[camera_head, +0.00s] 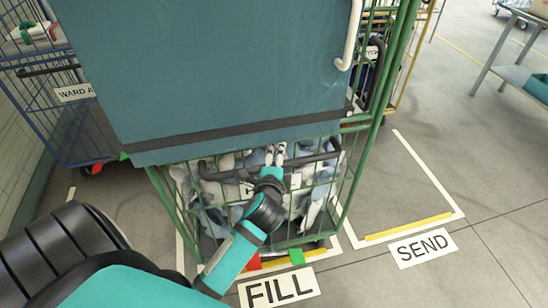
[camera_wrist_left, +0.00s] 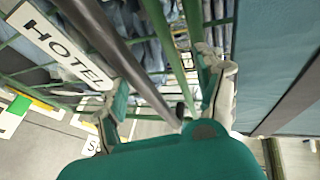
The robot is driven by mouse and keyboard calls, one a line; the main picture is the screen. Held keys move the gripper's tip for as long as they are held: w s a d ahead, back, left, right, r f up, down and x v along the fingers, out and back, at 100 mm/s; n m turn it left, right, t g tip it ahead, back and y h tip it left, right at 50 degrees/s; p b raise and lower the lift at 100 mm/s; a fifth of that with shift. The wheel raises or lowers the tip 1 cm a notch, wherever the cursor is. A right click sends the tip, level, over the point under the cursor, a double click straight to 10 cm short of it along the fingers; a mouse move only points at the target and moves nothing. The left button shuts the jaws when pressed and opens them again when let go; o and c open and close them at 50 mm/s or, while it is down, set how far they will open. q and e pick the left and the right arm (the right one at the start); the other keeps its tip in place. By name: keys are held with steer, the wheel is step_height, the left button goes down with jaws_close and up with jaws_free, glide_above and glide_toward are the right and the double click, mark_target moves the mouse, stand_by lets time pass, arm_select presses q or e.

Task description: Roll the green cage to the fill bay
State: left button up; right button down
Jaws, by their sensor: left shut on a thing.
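The green cage (camera_head: 328,205) stands in front of me, filled with pale blue and white cloth. Its base lies between the white floor lines behind the FILL sign (camera_head: 279,290), close to a yellow strip (camera_head: 315,253). A red pedal (camera_head: 254,262) and a green pedal (camera_head: 297,257) show at its front foot. My left gripper (camera_head: 275,155) is at the cage's dark handle bar (camera_head: 318,157), shut on it. In the left wrist view the bar (camera_wrist_left: 118,55) runs between the fingers, beside a HOTEL plate (camera_wrist_left: 62,45). My right gripper is not in view.
A blue cage (camera_head: 75,130) stands at the left, with a yellow cage (camera_head: 408,50) behind right. The bay behind the SEND sign (camera_head: 422,247) shows bare floor. A table (camera_head: 515,60) stands far right.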

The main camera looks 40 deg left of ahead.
arm_select(q)
steer(key=f+v, duration=0.1)
steer(key=v, duration=1.9)
steer(key=shift+s+f, duration=0.3)
steer(key=shift+s, duration=0.3)
stand_by(0.4)
steer(key=shift+d, duration=0.15)
stand_by(0.4)
steer(key=shift+f, duration=0.15)
